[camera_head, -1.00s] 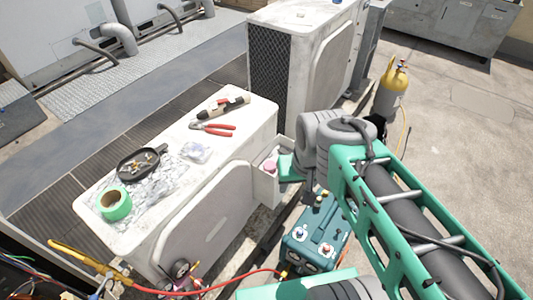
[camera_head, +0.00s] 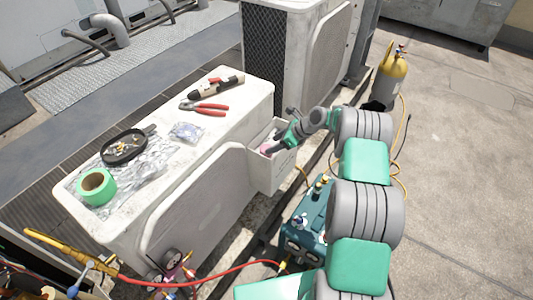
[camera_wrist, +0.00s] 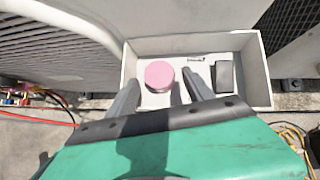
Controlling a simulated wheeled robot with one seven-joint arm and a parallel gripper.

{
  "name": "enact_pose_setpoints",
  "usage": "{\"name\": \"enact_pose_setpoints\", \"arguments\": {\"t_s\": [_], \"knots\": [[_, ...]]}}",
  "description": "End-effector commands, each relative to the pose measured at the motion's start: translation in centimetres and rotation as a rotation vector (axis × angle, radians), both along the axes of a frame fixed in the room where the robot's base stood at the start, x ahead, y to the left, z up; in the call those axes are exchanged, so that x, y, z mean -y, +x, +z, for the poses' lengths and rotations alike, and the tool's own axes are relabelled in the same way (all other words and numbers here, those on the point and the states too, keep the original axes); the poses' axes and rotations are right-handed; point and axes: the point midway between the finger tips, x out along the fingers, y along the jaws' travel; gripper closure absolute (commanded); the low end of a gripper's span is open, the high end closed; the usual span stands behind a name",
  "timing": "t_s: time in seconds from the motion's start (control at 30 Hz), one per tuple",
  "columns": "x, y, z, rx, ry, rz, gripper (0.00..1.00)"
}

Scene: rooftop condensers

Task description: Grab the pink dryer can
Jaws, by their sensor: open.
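The pink dryer can (camera_wrist: 159,76) stands in a small white open box (camera_wrist: 128,72) on the side of the condenser. In the wrist view its round pink top faces me, and it sits between the two finger lines. My gripper (camera_wrist: 158,82) is open, with one dark finger left of the can and one right of it. I cannot tell how deep the fingers reach beside it. In the head view my gripper (camera_head: 274,144) is at the box, and a bit of the pink can (camera_head: 267,148) shows beside it.
A dark block (camera_wrist: 224,76) lies in the box right of the can, near a small thin metal piece (camera_wrist: 188,58). The condenser top holds red-handled pliers (camera_head: 204,107), green tape (camera_head: 97,187) and a black dish (camera_head: 124,148). A teal pump (camera_head: 308,222) stands below my arm.

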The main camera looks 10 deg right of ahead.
Motion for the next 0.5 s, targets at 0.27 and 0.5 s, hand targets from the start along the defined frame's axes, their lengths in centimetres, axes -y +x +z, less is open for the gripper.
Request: {"name": "enact_pose_setpoints", "arguments": {"t_s": [0.27,0.5], "knots": [[-2.6,1.2,-3.8,0.0,-0.001,0.002,0.39],[-3.0,1.6,-4.4,0.002,-0.004,0.001,0.39]]}}
